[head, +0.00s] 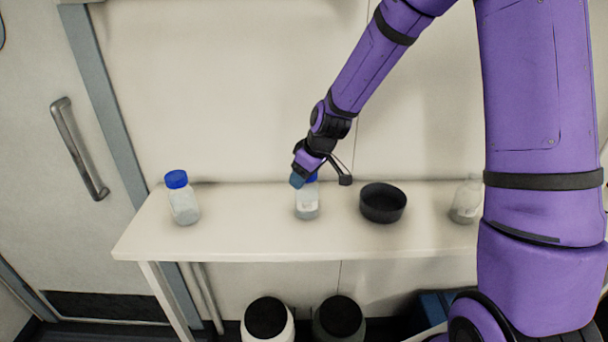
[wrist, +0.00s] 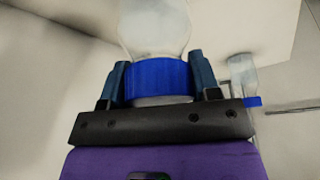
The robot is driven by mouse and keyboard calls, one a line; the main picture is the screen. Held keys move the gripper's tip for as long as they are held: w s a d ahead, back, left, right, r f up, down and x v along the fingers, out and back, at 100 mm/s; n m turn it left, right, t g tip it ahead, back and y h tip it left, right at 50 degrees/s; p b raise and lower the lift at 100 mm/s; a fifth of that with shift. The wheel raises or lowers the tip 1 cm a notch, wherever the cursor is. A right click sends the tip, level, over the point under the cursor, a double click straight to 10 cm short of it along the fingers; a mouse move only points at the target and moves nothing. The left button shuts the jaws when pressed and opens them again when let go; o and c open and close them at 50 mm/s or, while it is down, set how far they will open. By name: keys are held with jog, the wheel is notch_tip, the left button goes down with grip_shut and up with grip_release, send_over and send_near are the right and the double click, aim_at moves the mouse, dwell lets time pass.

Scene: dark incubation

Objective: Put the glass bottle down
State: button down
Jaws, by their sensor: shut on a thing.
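A glass bottle (head: 307,205) with a blue cap stands upright at the middle of the white table, or very close above it; I cannot tell whether its base touches. My gripper (head: 305,180) is shut on its cap from above. In the wrist view, the two fingers of my gripper (wrist: 158,82) press either side of the blue cap (wrist: 158,80), with the clear bottle body (wrist: 155,28) beyond it. The cap is partly hidden by my gripper in the head view.
The white table (head: 250,239) also holds another blue-capped bottle (head: 184,203) at left, a black bowl (head: 383,203) right of my gripper, and a clear bottle (head: 466,203) partly behind my arm. Free table lies between the left bottle and my gripper. Two dark-lidded containers (head: 267,318) (head: 339,316) stand below.

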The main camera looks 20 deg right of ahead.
jog(key=shift+c, duration=1.7)
grip_release()
jog(key=shift+f, duration=0.15)
jog(key=v, duration=1.2)
